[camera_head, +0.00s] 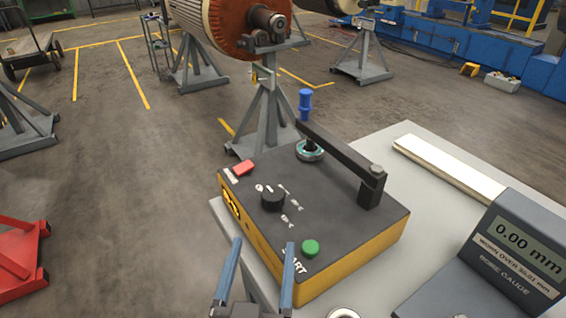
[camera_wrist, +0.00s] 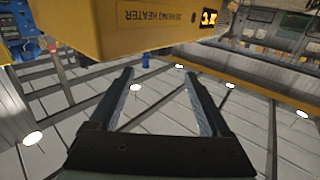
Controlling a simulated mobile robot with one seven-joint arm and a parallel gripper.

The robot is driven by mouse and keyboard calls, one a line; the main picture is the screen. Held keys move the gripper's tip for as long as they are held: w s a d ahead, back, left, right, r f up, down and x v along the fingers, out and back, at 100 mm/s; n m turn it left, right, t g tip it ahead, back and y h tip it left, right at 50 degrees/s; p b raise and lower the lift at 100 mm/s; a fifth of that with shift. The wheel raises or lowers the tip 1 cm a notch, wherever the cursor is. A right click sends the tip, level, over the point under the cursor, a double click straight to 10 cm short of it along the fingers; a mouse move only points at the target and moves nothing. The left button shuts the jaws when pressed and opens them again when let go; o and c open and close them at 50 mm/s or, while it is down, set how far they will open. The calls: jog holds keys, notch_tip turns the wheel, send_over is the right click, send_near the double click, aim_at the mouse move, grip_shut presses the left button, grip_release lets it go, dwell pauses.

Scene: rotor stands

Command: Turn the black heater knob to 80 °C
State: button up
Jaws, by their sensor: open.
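The black heater knob (camera_head: 272,199) stands on the dark top of the yellow-sided bearing heater (camera_head: 350,262), with small white markings around it. I cannot read the markings or the knob's setting. My gripper (camera_head: 262,246) is open and empty. Its two blue-grey fingers show in front of the heater's near side, below the knob in the picture and apart from it. In the wrist view, the open fingers (camera_wrist: 159,80) point toward the heater's yellow side (camera_wrist: 150,30), which carries a label and an orange display. The knob is not visible in the wrist view.
A green START button (camera_head: 310,247) and a red switch (camera_head: 243,168) flank the knob. A dark bar (camera_head: 340,157) crosses the heater's back, with a ring (camera_head: 310,151) below it. A bore gauge (camera_head: 515,250) stands to the right on the grey table (camera_head: 410,148).

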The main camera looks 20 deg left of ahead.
aim_at(271, 203)
jog(key=p+x, duration=0.2)
jog(key=x, duration=1.1)
jog(key=shift+s+a, duration=0.1)
jog(key=shift+c, duration=0.2)
grip_shut()
